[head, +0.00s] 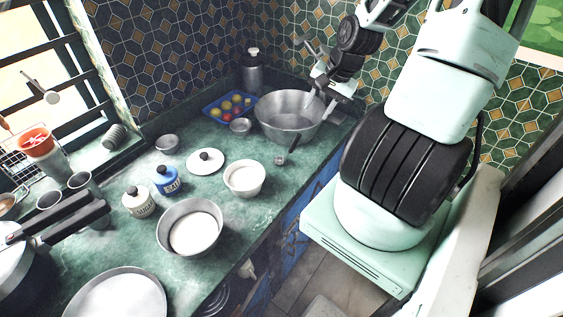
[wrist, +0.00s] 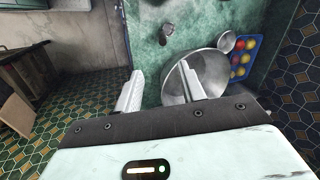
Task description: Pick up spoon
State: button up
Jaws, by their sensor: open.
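A small spoon with a dark handle and a round metal end (head: 281,160) lies on the green counter near its front edge, right of the white bowl. It also appears at the top of the wrist view (wrist: 167,30), beyond my fingertips. My gripper (wrist: 163,68) is open and empty, with its two pale fingers spread apart. In the head view, my gripper (head: 320,80) is above the large metal bowl, to the upper right of the spoon and apart from it.
The large metal bowl (head: 285,125) stands beside the spoon. A blue tray (head: 207,108) with colored balls is behind it. The white bowl (head: 244,178), jars and a pot (head: 172,240) crowd the left. Bare counter (head: 262,203) lies along the front edge.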

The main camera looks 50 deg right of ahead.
jog(key=b, duration=0.2)
send_near(289, 154)
jog(key=shift+p+x, duration=0.35)
jog(key=shift+x, duration=1.55)
jog(key=shift+a, duration=0.1)
grip_shut()
